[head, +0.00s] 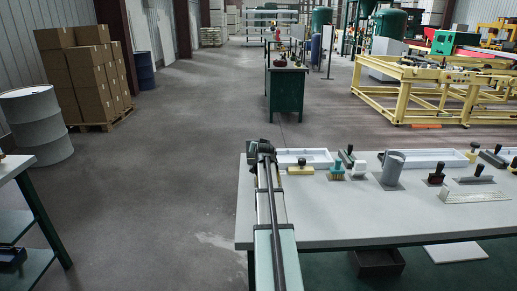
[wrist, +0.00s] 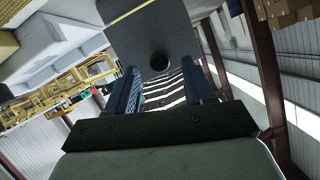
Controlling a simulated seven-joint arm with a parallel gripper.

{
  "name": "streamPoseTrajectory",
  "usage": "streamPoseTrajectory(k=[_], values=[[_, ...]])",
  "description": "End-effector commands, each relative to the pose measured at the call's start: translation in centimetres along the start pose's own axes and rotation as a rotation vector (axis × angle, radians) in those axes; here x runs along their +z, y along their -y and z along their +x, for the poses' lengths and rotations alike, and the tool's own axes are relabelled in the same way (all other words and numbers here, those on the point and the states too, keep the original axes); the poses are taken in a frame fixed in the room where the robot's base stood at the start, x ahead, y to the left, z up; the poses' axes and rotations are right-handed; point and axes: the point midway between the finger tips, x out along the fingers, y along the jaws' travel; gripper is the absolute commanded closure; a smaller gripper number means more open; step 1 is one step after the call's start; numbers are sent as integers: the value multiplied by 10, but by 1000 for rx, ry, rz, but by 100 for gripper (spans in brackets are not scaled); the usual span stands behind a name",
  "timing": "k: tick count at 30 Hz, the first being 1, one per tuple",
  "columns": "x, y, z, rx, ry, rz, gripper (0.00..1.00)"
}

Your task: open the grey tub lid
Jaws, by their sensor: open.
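The grey tub (head: 392,169) stands upright on the pale worktable in the head view. Its top looks slightly slanted, and I cannot tell how the lid sits. The end of my arm with my gripper (head: 263,147) is at the table's left edge, well left of the tub and apart from it. In the wrist view my gripper (wrist: 161,82) shows two dark blue fingers spread apart, with nothing held between them. The tub cannot be made out in the wrist view. A grey piece with a dark round hole shows beyond the fingers; I cannot tell what it is.
The worktable (head: 330,220) has a clear front. White trays (head: 305,157) (head: 440,157) lie along its back.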

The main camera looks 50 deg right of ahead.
Motion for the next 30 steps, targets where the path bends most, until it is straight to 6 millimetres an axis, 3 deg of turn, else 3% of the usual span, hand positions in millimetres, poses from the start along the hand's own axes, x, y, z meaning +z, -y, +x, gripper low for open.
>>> streamPoseTrajectory(k=[1,6,15,30], values=[[-1,0,11,0,1,0,48],[0,0,24,0,0,0,48],[0,0,26,0,0,0,48],[0,0,26,0,0,0,95]])
